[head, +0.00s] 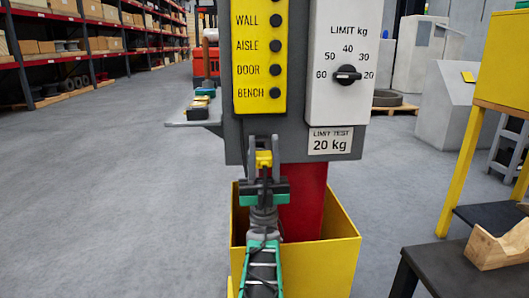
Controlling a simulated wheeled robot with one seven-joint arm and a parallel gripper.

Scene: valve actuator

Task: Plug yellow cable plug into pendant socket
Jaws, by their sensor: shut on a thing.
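My gripper (263,145) is at the lower edge of the grey control panel (230,142), seen from behind.
The panel carries a yellow plate (259,55) with several black buttons and a white limit dial (346,75). Below stand a red post (305,195) and a yellow bin (335,265). A grey shelf (190,119) juts left. A dark table (445,270) stands right. Floor at left is clear.

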